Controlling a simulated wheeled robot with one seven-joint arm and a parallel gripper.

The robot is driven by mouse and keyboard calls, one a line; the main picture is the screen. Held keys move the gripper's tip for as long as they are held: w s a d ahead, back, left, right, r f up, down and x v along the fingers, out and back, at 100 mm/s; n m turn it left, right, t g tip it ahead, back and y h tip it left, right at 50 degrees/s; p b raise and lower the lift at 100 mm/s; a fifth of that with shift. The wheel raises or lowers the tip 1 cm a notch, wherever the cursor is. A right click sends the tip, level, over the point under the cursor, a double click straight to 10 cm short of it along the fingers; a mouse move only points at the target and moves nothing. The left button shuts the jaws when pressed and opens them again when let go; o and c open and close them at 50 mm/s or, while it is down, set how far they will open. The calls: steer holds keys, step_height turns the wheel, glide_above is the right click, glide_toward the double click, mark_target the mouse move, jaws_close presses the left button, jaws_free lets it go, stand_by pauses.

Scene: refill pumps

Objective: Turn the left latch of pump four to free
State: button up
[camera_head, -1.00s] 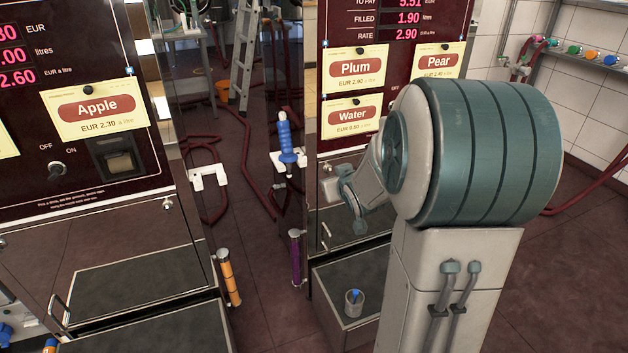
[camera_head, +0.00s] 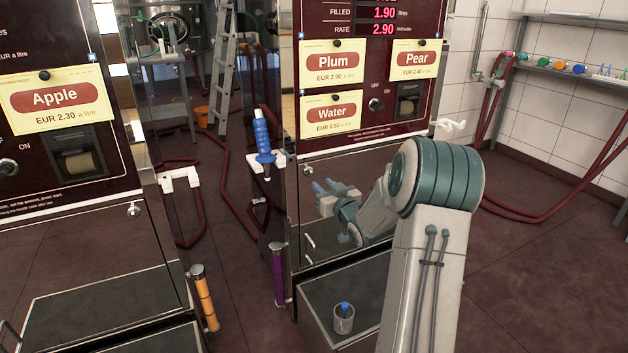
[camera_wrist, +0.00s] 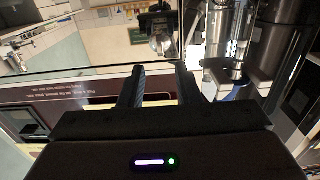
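The pump with Plum, Pear and Water cards (camera_head: 332,60) stands right of centre in the head view. No pump number is readable, so I cannot tell whether it is pump four. A small pale fitting (camera_head: 307,170), possibly a latch, shows at the upper left of its lower front panel (camera_head: 350,165). My gripper (camera_head: 325,186) is in front of this panel, just right of and below that fitting, apparently not touching it. In the wrist view my gripper's two dark fingers (camera_wrist: 160,68) stand apart with nothing between them. No latch is clear there.
A blue nozzle (camera_head: 262,138) hangs at the pump's left side, above a purple cylinder (camera_head: 278,275). A cup (camera_head: 344,320) stands on the ledge below my gripper. The Apple pump (camera_head: 60,95) is at left. Open floor lies at right.

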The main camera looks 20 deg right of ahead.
mark_target(312, 174)
steer(key=w+b, duration=0.1)
steer(key=w, duration=0.6)
steer(key=shift+a, duration=0.15)
steer(key=shift+s, duration=0.1)
jaws_close()
